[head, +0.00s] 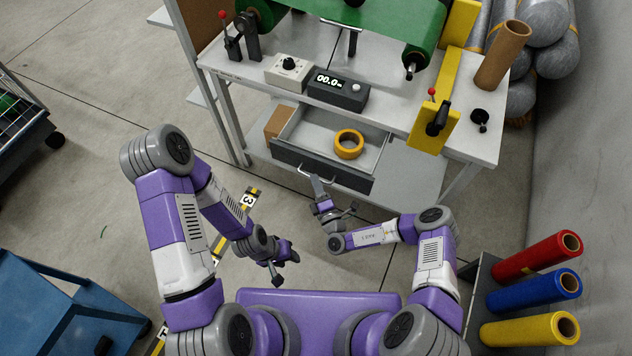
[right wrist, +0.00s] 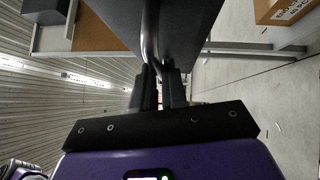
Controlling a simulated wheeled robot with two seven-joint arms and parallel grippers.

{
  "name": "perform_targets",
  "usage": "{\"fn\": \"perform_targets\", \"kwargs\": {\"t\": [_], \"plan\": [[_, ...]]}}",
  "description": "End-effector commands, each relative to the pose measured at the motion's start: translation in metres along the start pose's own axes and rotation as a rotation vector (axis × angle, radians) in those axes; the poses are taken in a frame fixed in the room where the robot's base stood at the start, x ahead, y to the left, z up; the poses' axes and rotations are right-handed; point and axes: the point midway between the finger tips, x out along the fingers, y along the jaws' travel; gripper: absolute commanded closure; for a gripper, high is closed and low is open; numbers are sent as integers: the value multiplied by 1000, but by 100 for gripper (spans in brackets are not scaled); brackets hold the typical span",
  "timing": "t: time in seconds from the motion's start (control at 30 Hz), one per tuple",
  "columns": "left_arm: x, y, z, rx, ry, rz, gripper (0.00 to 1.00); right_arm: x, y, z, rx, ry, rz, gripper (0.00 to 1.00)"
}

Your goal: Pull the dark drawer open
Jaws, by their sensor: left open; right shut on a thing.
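The dark drawer (head: 346,177) under the workbench stands open, its grey inside in view in the head view. A yellow-orange tape roll (head: 348,144) lies in it. My right gripper (head: 318,183) is at the metal handle (head: 303,171) on the drawer front. In the right wrist view the fingers (right wrist: 160,78) are shut on the handle bar (right wrist: 149,40), and the dark drawer front shows close behind. My left gripper (head: 284,270) is open and empty, lower and to the left, over the floor and apart from the drawer.
The workbench top (head: 390,115) holds a control box (head: 288,72), a dark display unit (head: 338,90) and a green belt (head: 385,20). A cardboard box (head: 279,121) sits beside the drawer. Red, blue and yellow rolls (head: 535,290) stand right. A blue cart (head: 60,310) is lower left.

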Motion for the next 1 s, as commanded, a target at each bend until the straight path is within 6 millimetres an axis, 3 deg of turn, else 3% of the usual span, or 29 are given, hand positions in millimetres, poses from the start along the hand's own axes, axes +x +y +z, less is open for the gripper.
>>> {"fn": "perform_targets", "kwargs": {"t": [0.03, 0.2, 0.53, 1.0], "plan": [[0, 0, 0, 0, 0, 0, 57, 0, 0, 1, 0, -2, 1, 86], [0, 0, 0, 0, 0, 0, 57, 0, 0, 1, 0, -2, 0, 62], [-1, 0, 0, 0, 0, 0, 57, -4, 0, 1, 1, -1, -2, 62], [-10, 4, 1, 0, 0, 0, 57, -71, 0, 1, 1, -3, -2, 62]]}}
